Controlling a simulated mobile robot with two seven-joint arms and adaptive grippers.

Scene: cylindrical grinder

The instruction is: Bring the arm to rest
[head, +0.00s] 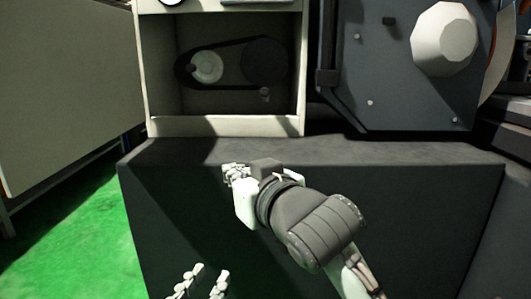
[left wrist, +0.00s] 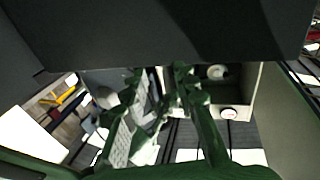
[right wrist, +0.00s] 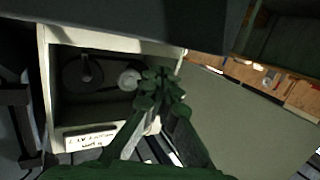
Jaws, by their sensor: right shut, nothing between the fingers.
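Most of my left arm is hidden.
An open cream cabinet (head: 221,126) holds a belt and pulleys (head: 264,60). A dark grey machine housing (head: 369,75) with a pale round cover (head: 444,38) stands right of it. The dark base (head: 420,200) spans the front. Green floor (head: 80,240) is clear at left, beside a grey panel (head: 60,90).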

